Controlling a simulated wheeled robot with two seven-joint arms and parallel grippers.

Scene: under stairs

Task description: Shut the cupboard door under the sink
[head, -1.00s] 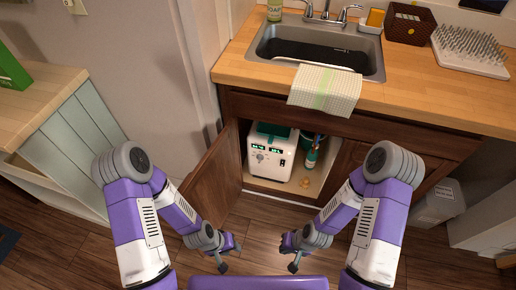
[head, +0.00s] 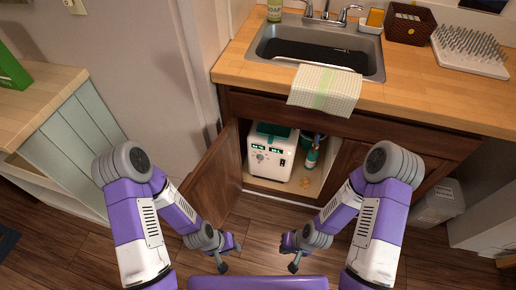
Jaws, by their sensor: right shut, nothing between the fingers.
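The cupboard door (head: 215,178) under the sink is dark wood, hinged on the left, and stands wide open toward me. The cupboard (head: 262,188) is open behind it. My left gripper (head: 228,256) is low in front of the door's free edge, apart from it; its fingers are too small to tell open from shut. My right gripper (head: 288,256) is low in front of the opening, shut and empty, touching nothing. Part of the door's lower edge is hidden behind my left arm.
Inside the cupboard are a white machine (head: 271,158) with green displays and a green bottle (head: 312,157). A sink (head: 300,48) and a towel (head: 325,90) are above. A side cabinet (head: 70,140) stands left, a grey bin (head: 438,203) right. Floor between my grippers is clear.

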